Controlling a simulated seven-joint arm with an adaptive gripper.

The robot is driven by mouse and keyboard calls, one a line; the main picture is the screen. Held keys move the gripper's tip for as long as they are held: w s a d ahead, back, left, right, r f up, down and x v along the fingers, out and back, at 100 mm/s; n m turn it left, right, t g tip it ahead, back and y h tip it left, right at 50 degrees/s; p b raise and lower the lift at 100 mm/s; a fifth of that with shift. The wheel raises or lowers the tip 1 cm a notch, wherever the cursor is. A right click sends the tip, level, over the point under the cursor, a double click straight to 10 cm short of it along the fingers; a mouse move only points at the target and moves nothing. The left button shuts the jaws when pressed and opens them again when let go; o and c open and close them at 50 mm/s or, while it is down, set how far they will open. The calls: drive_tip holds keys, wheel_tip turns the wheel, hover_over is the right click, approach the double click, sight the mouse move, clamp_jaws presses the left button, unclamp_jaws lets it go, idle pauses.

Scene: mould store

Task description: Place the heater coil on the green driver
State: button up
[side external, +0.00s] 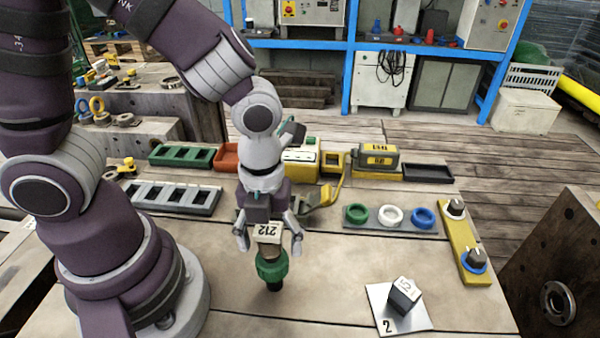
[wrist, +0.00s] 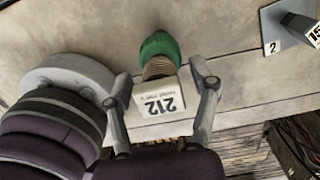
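My gripper (side external: 269,244) points down with its fingers apart on either side of an upright piece, with gaps visible. This piece has a white "212" label (wrist: 158,106), a tan cylinder (wrist: 160,68), a green ribbed collar (side external: 272,266) and a black lower end (side external: 274,286). The green part also shows in the wrist view (wrist: 159,46). I take this green piece for the green driver. A dark block with a white label (side external: 403,294) sits on a pale plate marked 2 (side external: 416,322), right of my gripper. I cannot tell which piece is the heater coil.
A grey strip with green, white and blue rings (side external: 391,216) lies behind to the right. A yellow bar with two knobs (side external: 464,240) is farther right. Slotted trays, green (side external: 181,155) and grey (side external: 171,197), and yellow devices (side external: 378,161) line the back. Bench between my gripper and the plate is clear.

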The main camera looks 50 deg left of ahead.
sight(268, 228)
wheel_tip(268, 228, up, 12)
drive_tip(key=shift+r, duration=0.1)
drive_tip(key=a+n+t, duration=0.2)
drive_tip(key=a+n, duration=0.2)
drive_tip(key=n, duration=0.9)
drive_tip(key=a+n+t, duration=0.3)
drive_tip(key=n, duration=1.1)
drive_tip(key=shift+a+r+t, duration=0.3)
drive_tip(key=shift+a, duration=0.05)
drive_tip(key=shift+w, duration=0.1)
